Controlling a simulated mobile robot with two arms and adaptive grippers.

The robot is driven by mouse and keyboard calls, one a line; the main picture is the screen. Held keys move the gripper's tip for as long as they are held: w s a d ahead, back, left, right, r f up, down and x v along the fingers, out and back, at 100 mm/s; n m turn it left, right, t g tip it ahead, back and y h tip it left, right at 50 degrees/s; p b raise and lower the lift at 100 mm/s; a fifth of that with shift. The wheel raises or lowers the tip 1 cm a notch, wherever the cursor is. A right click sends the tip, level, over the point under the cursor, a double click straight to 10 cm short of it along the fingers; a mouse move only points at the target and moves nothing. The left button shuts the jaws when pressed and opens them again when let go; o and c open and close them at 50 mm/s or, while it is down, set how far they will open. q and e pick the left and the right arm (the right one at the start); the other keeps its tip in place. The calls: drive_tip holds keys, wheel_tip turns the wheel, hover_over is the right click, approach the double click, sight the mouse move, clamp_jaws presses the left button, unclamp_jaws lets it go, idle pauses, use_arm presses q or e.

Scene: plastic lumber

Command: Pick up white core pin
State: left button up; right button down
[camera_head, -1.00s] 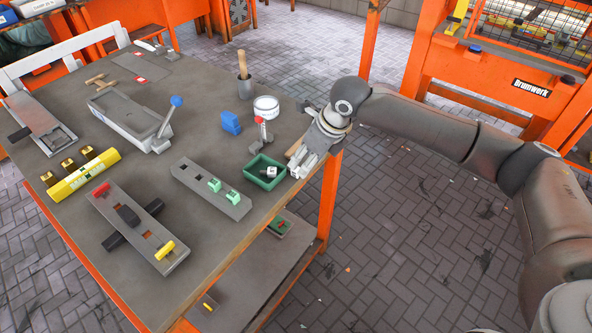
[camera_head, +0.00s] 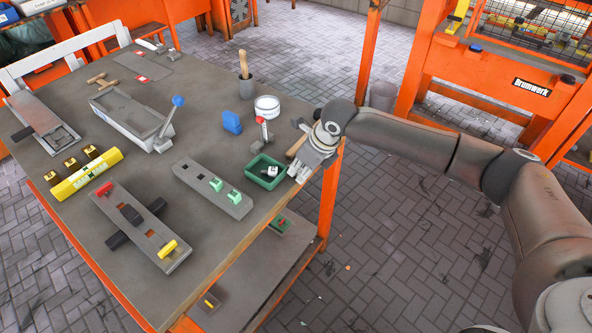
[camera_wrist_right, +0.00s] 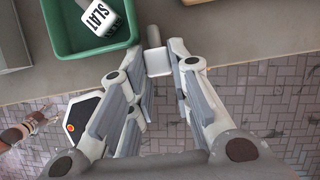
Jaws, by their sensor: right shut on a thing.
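My right gripper (camera_head: 299,172) is at the near right edge of the table, beside the green tray (camera_head: 284,177). In the right wrist view its fingers (camera_wrist_right: 158,68) are closed on both sides of a small pale block with a grey round stem, the white core pin (camera_wrist_right: 157,63). The pin sits at the table edge, just right of the green tray (camera_wrist_right: 62,50). I cannot tell whether it touches the table. In the head view the fingers hide it. A white block marked SLAT (camera_wrist_right: 101,16) lies in the tray. My left gripper is not in view.
The table (camera_head: 205,130) also holds a grey bar with green blocks (camera_head: 212,189), a blue block (camera_head: 232,122), a red-knobbed lever (camera_head: 261,122) and a white tin (camera_head: 267,107). A wooden handle (camera_head: 296,147) lies close behind the gripper. Open floor is to the right.

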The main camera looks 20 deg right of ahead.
drive_tip(key=shift+r, duration=0.15)
drive_tip(key=shift+r, duration=0.25)
wheel_tip(320, 180, up, 2)
drive_tip(key=shift+w+r, duration=0.1)
drive_tip(key=s+a+r+b, duration=0.1)
drive_tip(key=s+a+r, duration=0.1)
drive_tip(key=s+r, duration=0.3)
drive_tip(key=s+a+r+b, duration=0.1)
drive_tip(key=s+a+r, duration=0.1)
drive_tip(key=s+r, duration=0.3)
drive_tip(key=s, duration=0.3)
drive_tip(key=shift+s+a, duration=0.25)
drive_tip(key=shift+a, duration=0.05)
drive_tip(key=shift+w+r, duration=0.1)
drive_tip(key=shift+r, duration=0.05)
